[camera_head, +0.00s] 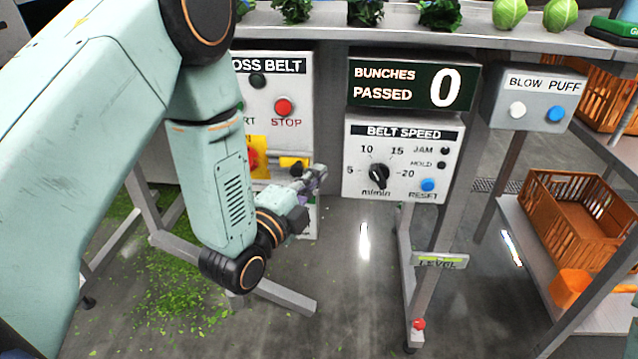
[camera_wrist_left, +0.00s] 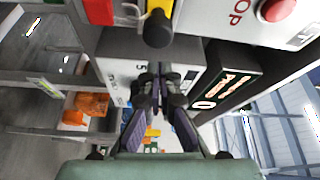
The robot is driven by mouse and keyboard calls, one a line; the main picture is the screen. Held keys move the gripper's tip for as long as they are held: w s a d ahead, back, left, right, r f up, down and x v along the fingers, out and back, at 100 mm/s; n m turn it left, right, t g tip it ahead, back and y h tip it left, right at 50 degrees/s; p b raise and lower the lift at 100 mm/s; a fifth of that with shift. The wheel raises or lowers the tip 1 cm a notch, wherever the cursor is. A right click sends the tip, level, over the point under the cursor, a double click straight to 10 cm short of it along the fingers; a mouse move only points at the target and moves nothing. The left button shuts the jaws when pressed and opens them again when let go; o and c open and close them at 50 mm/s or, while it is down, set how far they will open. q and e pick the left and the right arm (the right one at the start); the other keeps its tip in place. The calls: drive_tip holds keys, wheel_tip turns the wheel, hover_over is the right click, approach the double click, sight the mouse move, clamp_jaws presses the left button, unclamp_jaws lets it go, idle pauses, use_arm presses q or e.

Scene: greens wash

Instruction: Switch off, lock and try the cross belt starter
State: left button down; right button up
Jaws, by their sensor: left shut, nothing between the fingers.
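The cross belt starter (camera_head: 300,75) is a grey box, its left side hidden behind my left arm. It has a dark button (camera_head: 257,81) and a red STOP button (camera_head: 284,107), which also shows in the left wrist view (camera_wrist_left: 274,9). Below is a yellow plate with a partly hidden red part (camera_head: 253,158). A yellow bar (camera_head: 290,162) with a black end sits right of it; the black knob (camera_wrist_left: 157,30) shows near in the wrist view. My left gripper (camera_head: 319,172) is shut and empty, just right of and below this bar. I cannot tell whether they touch. I see no lock.
A BELT SPEED box (camera_head: 432,160) stands close right of my left gripper, under the BUNCHES PASSED display (camera_head: 390,85) reading 0. A BLOW PUFF box (camera_head: 535,105) and orange crates (camera_head: 570,220) are further right. Chopped greens lie on the floor.

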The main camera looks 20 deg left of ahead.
use_arm(q)
drive_tip(key=shift+s+a+f, duration=0.15)
drive_tip(key=shift+a, duration=0.85)
use_arm(e)
drive_tip(key=shift+f, duration=0.2)
use_arm(q)
drive_tip(key=shift+a, duration=0.15)
